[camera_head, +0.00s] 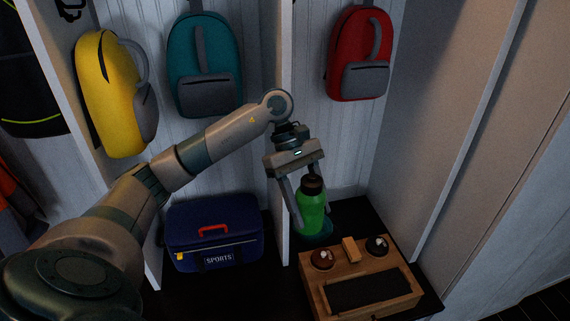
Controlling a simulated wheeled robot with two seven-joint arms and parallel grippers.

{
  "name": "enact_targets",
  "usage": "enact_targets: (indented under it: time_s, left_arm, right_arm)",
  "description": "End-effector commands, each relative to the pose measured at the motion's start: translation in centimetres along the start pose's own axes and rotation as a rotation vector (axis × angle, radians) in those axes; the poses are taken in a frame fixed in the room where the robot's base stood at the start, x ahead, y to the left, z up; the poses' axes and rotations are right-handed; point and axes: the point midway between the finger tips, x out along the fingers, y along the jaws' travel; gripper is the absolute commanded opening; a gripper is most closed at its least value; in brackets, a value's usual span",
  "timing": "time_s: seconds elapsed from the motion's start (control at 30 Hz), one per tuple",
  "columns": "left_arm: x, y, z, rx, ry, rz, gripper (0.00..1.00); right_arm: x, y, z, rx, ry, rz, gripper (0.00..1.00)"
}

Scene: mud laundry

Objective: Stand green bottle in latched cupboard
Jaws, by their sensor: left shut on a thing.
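The green bottle (311,209) has a dark cap and is close to upright in the right-hand cubby. My left gripper (313,217) points down and is shut on it, one finger on either side. A dark teal thing (318,239) shows just under the bottle; I cannot tell whether they touch. No cupboard with a latch can be clearly made out. My right gripper is not in view.
A blue sports bag (186,238) fills the middle cubby. Yellow (97,110), teal (205,50) and red (353,40) backpacks hang above. Upright partitions flank the bottle's cubby.

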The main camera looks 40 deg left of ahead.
Motion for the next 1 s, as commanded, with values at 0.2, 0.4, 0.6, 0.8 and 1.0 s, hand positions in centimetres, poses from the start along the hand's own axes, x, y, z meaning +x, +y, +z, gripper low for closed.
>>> enact_targets:
  time_s: [0.2,0.4,0.6,0.8,1.0]
  left_arm:
    - [7.9,-0.8,0.9,0.360,0.002,-0.233,0.26]
    - [14.1,-2.8,1.0,0.685,0.004,-0.443,0.26]
    - [18.4,-4.9,0.4,0.938,0.004,-0.605,0.26]
    - [20.1,-6.2,-0.1,1.060,0.003,-0.681,0.26]
    - [20.3,-6.3,-0.2,1.078,0.003,-0.692,0.26]
  right_arm:
    - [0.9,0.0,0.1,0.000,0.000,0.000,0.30]
    - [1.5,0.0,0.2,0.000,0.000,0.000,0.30]
    - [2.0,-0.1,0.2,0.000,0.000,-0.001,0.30]
    - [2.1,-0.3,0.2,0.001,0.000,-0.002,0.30]
    - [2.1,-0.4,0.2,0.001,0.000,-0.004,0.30]
